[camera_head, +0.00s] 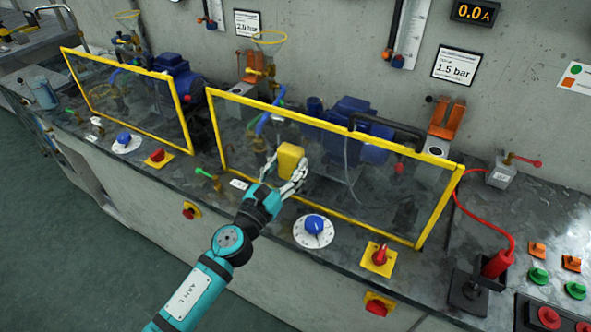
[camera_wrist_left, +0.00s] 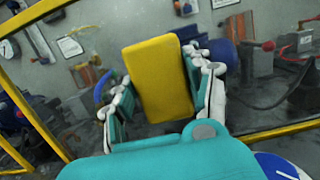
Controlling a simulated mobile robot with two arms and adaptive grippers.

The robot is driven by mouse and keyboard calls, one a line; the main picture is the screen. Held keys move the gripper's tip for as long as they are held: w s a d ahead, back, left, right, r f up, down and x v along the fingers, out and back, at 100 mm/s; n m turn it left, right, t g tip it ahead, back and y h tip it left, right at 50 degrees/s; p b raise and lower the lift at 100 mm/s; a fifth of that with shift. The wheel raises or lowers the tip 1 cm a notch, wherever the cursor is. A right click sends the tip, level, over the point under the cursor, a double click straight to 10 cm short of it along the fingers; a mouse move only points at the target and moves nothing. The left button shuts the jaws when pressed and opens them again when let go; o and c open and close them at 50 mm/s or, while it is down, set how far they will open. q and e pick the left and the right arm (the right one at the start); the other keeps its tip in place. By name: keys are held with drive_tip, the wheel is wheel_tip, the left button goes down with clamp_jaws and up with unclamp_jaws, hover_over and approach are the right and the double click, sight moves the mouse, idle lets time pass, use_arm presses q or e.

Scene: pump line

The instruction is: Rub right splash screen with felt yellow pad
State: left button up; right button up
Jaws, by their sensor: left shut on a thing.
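The right splash screen (camera_head: 385,190) is a clear panel in a yellow frame, standing upright on the bench in the head view. My left gripper (camera_head: 291,172) is shut on the felt yellow pad (camera_head: 290,158) and holds it up in front of the left half of this screen. In the left wrist view the pad (camera_wrist_left: 158,78) sits between both fingers of the gripper (camera_wrist_left: 160,90), with the clear panel behind it. I cannot tell whether the pad touches the panel. My right gripper is not in view.
A left splash screen (camera_head: 128,100) stands beside it. A red cable (camera_head: 480,215) lies at the right.

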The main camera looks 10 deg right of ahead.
sight(294, 160)
use_arm(q)
drive_tip(key=shift+w+a+f+b, duration=0.1)
drive_tip(key=shift+w+a+b, duration=0.1)
drive_tip(key=shift+w+a, duration=0.4)
drive_tip(key=shift+w+a+r+b, duration=0.15)
drive_tip(key=shift+w+a, duration=0.2)
drive_tip(key=shift+a, duration=0.5)
drive_tip(key=shift+w+a+f+b, duration=0.2)
drive_tip(key=shift+w+a, duration=0.3)
drive_tip(key=shift+a, duration=0.2)
drive_tip(key=shift+w+r+p, duration=0.1)
drive_tip(key=shift+r+p, duration=1.3)
drive_tip(key=shift+r, duration=0.15)
drive_tip(key=shift+s+d+p, duration=0.3)
drive_tip(key=shift+s+d, duration=0.8)
drive_tip(key=shift+d, duration=0.4)
drive_tip(key=shift+s+d+p, duration=0.3)
drive_tip(key=shift+s+d, duration=0.8)
drive_tip(key=shift+d, duration=0.35)
drive_tip(key=shift+s+d+p, duration=0.3)
drive_tip(key=shift+s+d, duration=0.8)
drive_tip(key=shift+d, duration=0.4)
drive_tip(key=shift+f, duration=0.1)
drive_tip(key=shift+w, duration=0.1)
